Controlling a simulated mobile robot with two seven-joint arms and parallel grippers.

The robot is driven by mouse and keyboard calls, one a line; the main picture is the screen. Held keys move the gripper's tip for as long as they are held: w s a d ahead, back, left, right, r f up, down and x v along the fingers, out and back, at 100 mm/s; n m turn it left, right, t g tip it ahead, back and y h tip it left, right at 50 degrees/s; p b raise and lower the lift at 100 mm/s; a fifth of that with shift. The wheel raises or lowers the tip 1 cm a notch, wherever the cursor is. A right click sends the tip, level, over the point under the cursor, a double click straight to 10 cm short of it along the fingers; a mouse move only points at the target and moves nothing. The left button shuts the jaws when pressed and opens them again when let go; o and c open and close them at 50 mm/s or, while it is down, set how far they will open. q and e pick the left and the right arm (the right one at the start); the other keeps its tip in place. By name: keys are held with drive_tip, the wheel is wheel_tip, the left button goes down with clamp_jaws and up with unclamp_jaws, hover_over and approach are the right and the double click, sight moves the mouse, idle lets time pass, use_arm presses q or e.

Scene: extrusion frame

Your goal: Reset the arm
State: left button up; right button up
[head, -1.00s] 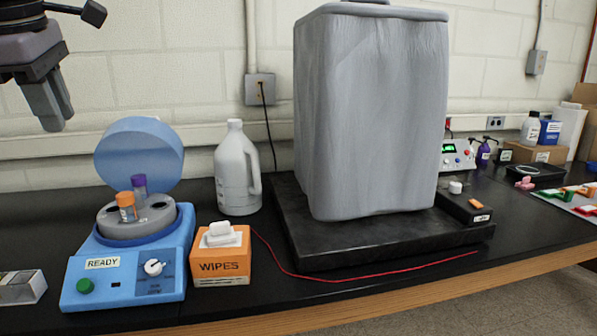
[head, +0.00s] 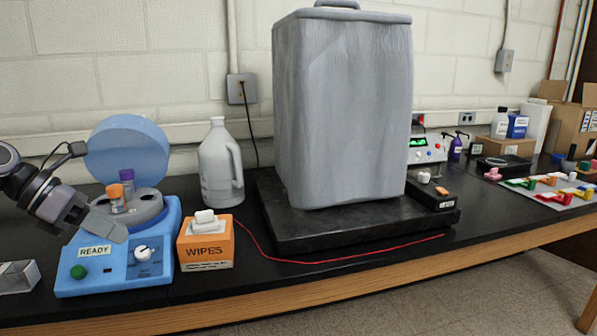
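My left gripper (head: 107,226) comes in from the left edge, over the left part of the blue centrifuge (head: 119,272). Its fingers point right and slightly down in front of the machine, above the READY label. They look side-on, so I cannot tell if they are open or shut. I see nothing held in them. The centrifuge lid (head: 127,150) is open. An orange-capped tube (head: 116,198) and a purple-capped tube (head: 127,183) stand in its rotor. My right gripper is not in view.
An orange WIPES box (head: 205,251) and a white jug (head: 221,165) stand right of the centrifuge. A large grey covered block (head: 345,110) sits on a black slab (head: 290,238). A red wire (head: 330,261) lies along the front. Coloured parts (head: 553,190) lie at far right.

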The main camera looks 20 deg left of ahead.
use_arm(q)
drive_tip(key=s+d+f+n+t, duration=0.1)
drive_tip(key=d+f+n+t, duration=0.2)
drive_tip(key=f+n, duration=0.55)
drive_tip(key=s+d+f+n+t+y, duration=0.1)
drive_tip(key=d+f+n+t, duration=0.2)
drive_tip(key=f+n, duration=0.5)
drive_tip(key=s+d+f+n+t, duration=0.2)
drive_tip(key=d+f+n+t, duration=0.1)
drive_tip(key=f+n, duration=0.5)
drive_tip(key=s+d+f+n+g+y, duration=0.4)
drive_tip(key=s+d+f+n, duration=0.7)
drive_tip(key=d+f+n, duration=0.3)
drive_tip(key=shift+d+f+n, duration=0.15)
drive_tip(key=shift+d+n, duration=0.5)
drive_tip(key=shift+n, duration=0.1)
drive_tip(key=shift+s+a, duration=0.1)
drive_tip(key=shift+s, duration=0.05)
